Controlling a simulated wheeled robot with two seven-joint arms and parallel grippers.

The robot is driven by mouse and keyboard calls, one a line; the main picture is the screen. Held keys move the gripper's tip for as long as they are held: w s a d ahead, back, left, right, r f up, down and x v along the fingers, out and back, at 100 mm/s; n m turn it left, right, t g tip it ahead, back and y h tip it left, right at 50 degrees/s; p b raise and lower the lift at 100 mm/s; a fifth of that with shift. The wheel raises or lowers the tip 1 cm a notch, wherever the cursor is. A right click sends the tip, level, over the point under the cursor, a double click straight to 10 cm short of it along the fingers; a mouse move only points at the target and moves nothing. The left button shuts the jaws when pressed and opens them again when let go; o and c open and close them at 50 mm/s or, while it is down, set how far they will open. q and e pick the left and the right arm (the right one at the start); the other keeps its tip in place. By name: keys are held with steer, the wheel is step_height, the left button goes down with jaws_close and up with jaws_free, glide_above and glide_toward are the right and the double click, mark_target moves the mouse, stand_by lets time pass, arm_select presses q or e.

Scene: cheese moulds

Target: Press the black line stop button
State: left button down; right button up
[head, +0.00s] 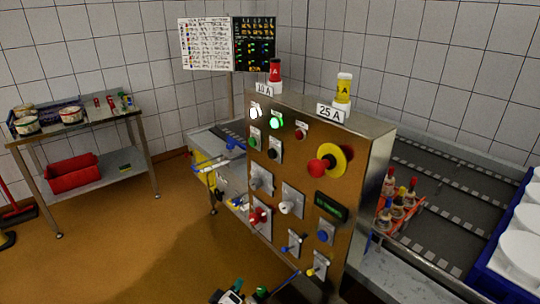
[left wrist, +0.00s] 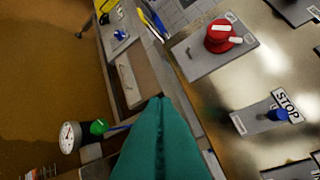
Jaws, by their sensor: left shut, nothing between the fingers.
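The steel control panel (head: 318,123) stands in the middle of the head view. A black round button (head: 274,151) sits on a pale plate in its upper left part, right of a green button (head: 252,143). A red mushroom button with a yellow collar (head: 334,161) is further right. My left gripper (left wrist: 160,100) shows in the left wrist view as teal fingers, shut and empty, pointing beside the panel's lower part. The black button is not visible in that view. I cannot make the left fingers out clearly in the head view. My right gripper is not in view.
A conveyor (head: 440,185) lies right of the panel. A side table (head: 90,117) stands at left, with open floor between.

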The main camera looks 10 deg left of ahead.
mark_target(272, 153)
arm_select(q)
steer(key=w+r+n+t, duration=0.3)
steer(key=r+n+t, duration=0.1)
steer(key=r, duration=1.3)
steer(key=w+r+n+t, duration=0.3)
steer(key=r+n+t, duration=0.1)
steer(key=r, duration=1.4)
steer(key=shift+a+r+t, duration=0.25)
steer(key=shift+a+t, duration=0.2)
steer(key=shift+t, duration=0.25)
steer(key=w+d+b, duration=0.4)
steer(key=w+d, duration=0.1)
steer(key=w, duration=0.2)
steer(key=shift+d, duration=0.25)
steer(key=shift+w, duration=0.15)
steer(key=shift+w+d, duration=0.2)
steer(key=shift+d, duration=0.05)
